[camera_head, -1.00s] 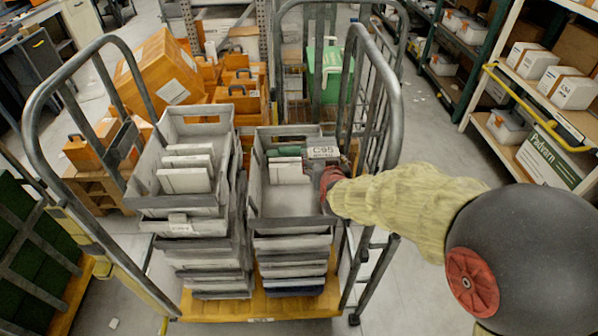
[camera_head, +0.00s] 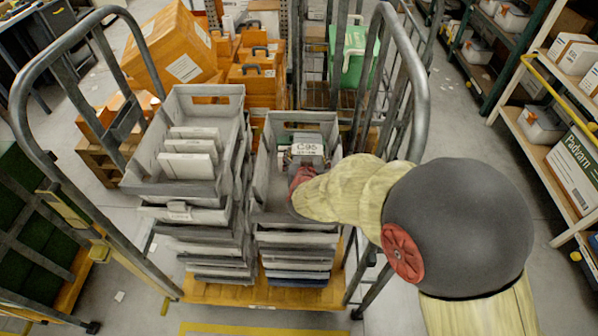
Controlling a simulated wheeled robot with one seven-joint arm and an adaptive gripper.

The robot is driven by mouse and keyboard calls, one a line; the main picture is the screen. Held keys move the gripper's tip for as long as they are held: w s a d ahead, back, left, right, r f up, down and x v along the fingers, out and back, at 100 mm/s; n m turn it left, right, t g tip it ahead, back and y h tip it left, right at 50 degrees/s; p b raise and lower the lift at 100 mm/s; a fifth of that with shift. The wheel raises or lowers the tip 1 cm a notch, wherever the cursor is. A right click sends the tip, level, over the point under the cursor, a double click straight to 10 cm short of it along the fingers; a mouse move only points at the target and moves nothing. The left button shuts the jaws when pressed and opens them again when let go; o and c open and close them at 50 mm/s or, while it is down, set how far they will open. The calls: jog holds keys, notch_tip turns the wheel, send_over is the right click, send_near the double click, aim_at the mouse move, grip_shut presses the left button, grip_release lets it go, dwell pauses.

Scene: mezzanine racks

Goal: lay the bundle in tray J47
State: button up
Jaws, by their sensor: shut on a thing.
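My gripper (camera_head: 307,168) reaches from the right over the right-hand grey tray (camera_head: 262,200) on the trolley. It is shut on a small grey-white bundle (camera_head: 307,150) with a label that reads C95. The fingers are mostly hidden by my wrist and the bundle. The bundle is over or inside the back half of the tray; I cannot tell whether it touches the floor of the tray. The left-hand tray (camera_head: 140,187) holds several white boxes (camera_head: 188,158). A tag (camera_head: 179,207) on its front is too small to read. No J47 label is readable.
Both trays top stacks of grey trays on the trolley's yellow deck (camera_head: 255,293). Grey tube rails (camera_head: 412,75) rise on both sides, the right one close to my arm. Orange cases (camera_head: 255,78) and a green crate (camera_head: 353,58) stand behind. A shelf rack (camera_head: 540,150) is at right.

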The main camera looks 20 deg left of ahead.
jog(key=shift+s+a+f, duration=0.25)
jog(key=shift+a+f, duration=0.25)
jog(key=shift+f, duration=0.1)
jog(key=shift+s+a+f, duration=0.2)
jog(key=shift+a+f, duration=0.25)
jog(key=shift+f, duration=0.15)
jog(key=shift+a+f+b, duration=0.2)
jog(key=shift+f+b, duration=0.8)
jog(key=shift+f, duration=0.65)
jog(key=shift+f, duration=0.1)
jog(key=shift+f+b, duration=0.35)
jog(key=shift+f, duration=0.2)
jog(key=o, duration=1.1)
